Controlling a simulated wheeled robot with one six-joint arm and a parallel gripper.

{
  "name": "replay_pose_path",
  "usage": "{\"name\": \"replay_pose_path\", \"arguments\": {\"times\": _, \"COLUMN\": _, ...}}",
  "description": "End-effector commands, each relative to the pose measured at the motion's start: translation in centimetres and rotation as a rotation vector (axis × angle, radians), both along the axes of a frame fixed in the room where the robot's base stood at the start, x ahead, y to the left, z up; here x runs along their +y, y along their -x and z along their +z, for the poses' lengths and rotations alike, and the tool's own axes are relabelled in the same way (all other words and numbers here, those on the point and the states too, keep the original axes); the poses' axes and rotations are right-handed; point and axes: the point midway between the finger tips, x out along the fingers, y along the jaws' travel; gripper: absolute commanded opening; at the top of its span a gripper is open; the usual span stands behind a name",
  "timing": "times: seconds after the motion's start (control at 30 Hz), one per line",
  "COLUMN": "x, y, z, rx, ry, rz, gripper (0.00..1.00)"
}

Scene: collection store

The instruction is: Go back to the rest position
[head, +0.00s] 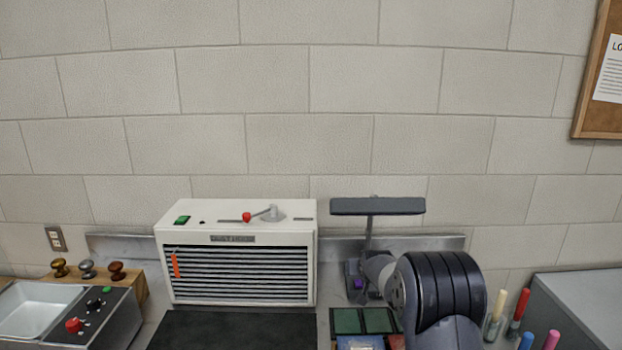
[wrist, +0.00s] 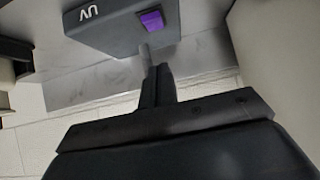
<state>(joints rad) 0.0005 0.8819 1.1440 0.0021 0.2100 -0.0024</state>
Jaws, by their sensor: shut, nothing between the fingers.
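My gripper (wrist: 157,75) shows in the wrist view with its dark fingers together and nothing between them. The tips point toward the grey base of a UV lamp (wrist: 105,22) with a purple switch (wrist: 152,21). I cannot tell whether the tips touch it. In the head view my arm reaches in from the lower right to the lamp (head: 377,207); my wrist is beside the lamp's base, and my fingers are hard to make out there. The lamp's purple switch (head: 357,284) shows just left of my wrist.
A white slatted cabinet (head: 240,258) with a red-knobbed lever stands left of the lamp. Coloured tiles (head: 362,321) lie in front of the lamp. Upright markers (head: 519,312) and a grey box (head: 588,300) are at right. A white basin (head: 38,308) is at far left.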

Motion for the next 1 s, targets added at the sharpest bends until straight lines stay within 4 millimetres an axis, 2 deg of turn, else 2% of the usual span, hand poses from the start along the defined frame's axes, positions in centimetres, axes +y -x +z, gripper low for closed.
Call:
{"name": "replay_pose_path", "arguments": {"times": 0.2, "x": 0.0, "y": 2.3, "z": 1.7, "rx": -0.004, "ry": 0.0, "rz": 0.0, "gripper": 0.0}}
{"name": "replay_pose_path", "arguments": {"times": 0.4, "x": 0.0, "y": 3.7, "z": 2.8, "rx": -0.003, "ry": 0.0, "rz": 0.0, "gripper": 0.0}}
{"name": "replay_pose_path", "arguments": {"times": 0.8, "x": 0.0, "y": 3.9, "z": 2.9, "rx": -0.001, "ry": 0.0, "rz": 0.0, "gripper": 0.0}}
{"name": "replay_pose_path", "arguments": {"times": 1.0, "x": 0.0, "y": 3.1, "z": 2.3, "rx": 0.0, "ry": 0.0, "rz": 0.0, "gripper": 0.0}}
